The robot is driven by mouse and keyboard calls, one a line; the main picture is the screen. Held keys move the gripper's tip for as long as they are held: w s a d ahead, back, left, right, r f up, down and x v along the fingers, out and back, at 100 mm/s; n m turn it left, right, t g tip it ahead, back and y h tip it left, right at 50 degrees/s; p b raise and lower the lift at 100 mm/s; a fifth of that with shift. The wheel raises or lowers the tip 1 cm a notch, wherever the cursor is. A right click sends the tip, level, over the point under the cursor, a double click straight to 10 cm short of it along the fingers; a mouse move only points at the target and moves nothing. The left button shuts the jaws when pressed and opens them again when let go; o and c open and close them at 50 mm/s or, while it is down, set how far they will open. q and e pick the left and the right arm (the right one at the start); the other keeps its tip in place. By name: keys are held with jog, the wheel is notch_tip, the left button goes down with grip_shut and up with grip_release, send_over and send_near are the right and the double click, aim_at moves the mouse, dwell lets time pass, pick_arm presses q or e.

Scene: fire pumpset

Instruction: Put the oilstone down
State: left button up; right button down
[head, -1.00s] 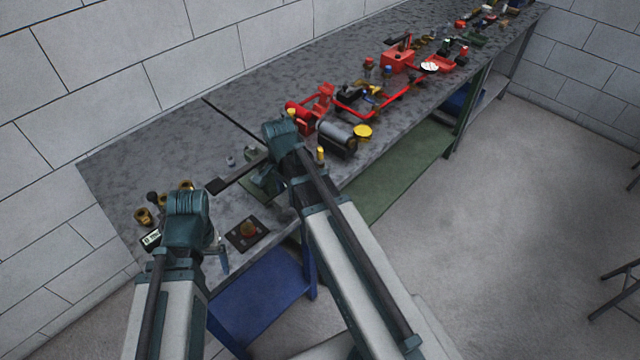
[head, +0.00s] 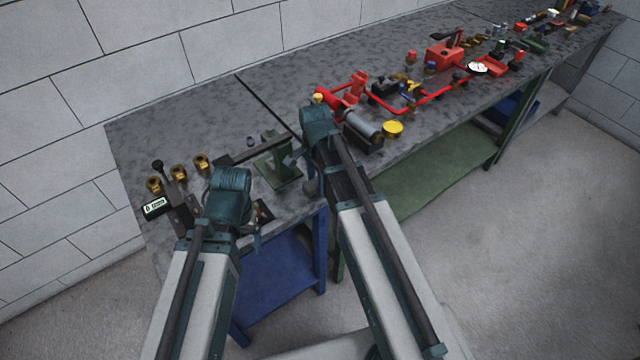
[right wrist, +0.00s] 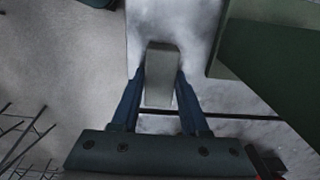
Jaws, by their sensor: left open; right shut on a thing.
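The oilstone is a pale grey block (right wrist: 159,88) in the right wrist view. My right gripper (right wrist: 160,72) is shut on it, with a blue finger along each side. A pale mottled surface shows beyond the block; I cannot tell whether they touch. In the head view my right wrist is over the front of the bench, beside a green stand (head: 277,162), and hides most of its gripper and the stone. My left gripper (head: 256,238) is open at the bench's front left edge, partly hidden by its wrist.
The grey bench (head: 215,95) runs along the wall. Brass fittings (head: 179,172) and a labelled block (head: 155,206) stand at its left end. A red frame (head: 430,107) and a grey cylinder (head: 363,127) lie right of my right wrist. The bench's back left is clear.

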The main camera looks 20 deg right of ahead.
aim_at(316, 182)
jog(key=shift+a+r, duration=0.15)
jog(key=shift+f, duration=0.3)
jog(key=shift+c, duration=2)
grip_release()
jog(key=shift+r, duration=0.15)
jog(key=shift+r, duration=0.15)
notch_tip(316, 182, up, 12)
jog(key=p, duration=1.2)
jog(key=s+a+n+h, duration=0.1)
jog(key=s+a+n, duration=0.9)
jog(key=s+n, duration=0.4)
jog(key=n, duration=0.3)
jog(key=shift+s+a+n, duration=0.2)
jog(key=shift+n, duration=0.2)
